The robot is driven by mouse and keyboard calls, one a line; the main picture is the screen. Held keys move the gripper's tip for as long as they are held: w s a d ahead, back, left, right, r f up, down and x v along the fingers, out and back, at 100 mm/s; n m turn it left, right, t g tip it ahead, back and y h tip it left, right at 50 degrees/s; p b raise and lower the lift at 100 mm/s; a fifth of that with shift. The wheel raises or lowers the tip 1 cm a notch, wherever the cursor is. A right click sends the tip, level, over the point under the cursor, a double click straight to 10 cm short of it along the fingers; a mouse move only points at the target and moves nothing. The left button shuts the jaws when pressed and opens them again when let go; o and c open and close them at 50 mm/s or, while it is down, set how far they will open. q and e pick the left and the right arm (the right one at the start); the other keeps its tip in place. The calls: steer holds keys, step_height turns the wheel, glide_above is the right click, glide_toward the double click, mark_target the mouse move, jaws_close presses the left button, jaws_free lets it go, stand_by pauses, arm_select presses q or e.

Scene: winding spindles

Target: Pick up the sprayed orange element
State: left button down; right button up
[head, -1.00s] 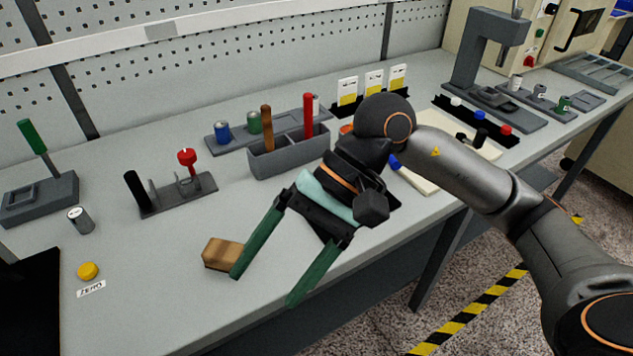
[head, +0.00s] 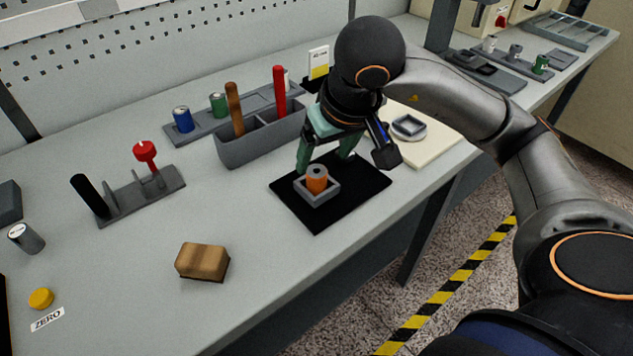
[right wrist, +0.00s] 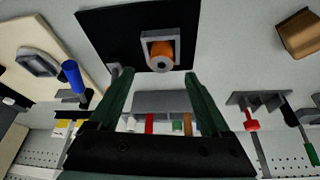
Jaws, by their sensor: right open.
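The orange element (head: 317,180), a small cylinder with a grey top and a hole in it, stands upright in a square grey holder (head: 330,197) on a black mat (head: 356,194). In the right wrist view the orange element (right wrist: 161,52) is beyond the fingertips, near the top middle. My right gripper (head: 326,172) has green fingers, is open and empty, and is behind the element in the head view. In the right wrist view its fingers (right wrist: 160,72) are spread apart with nothing between them. My left gripper is not in view.
A grey bin (head: 262,139) with brown and red handles stands behind the mat to the left. A wooden block (head: 203,261) lies at front left. A cream board (head: 437,139) with a grey ring-shaped part lies to the right. The table between block and mat is clear.

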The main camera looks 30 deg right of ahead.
mark_target(318, 173)
steer(key=shift+x, duration=2.8)
steer(key=shift+s+a+f, duration=0.1)
steer(key=shift+s+a, duration=0.05)
steer(key=shift+s, duration=0.05)
jaws_close()
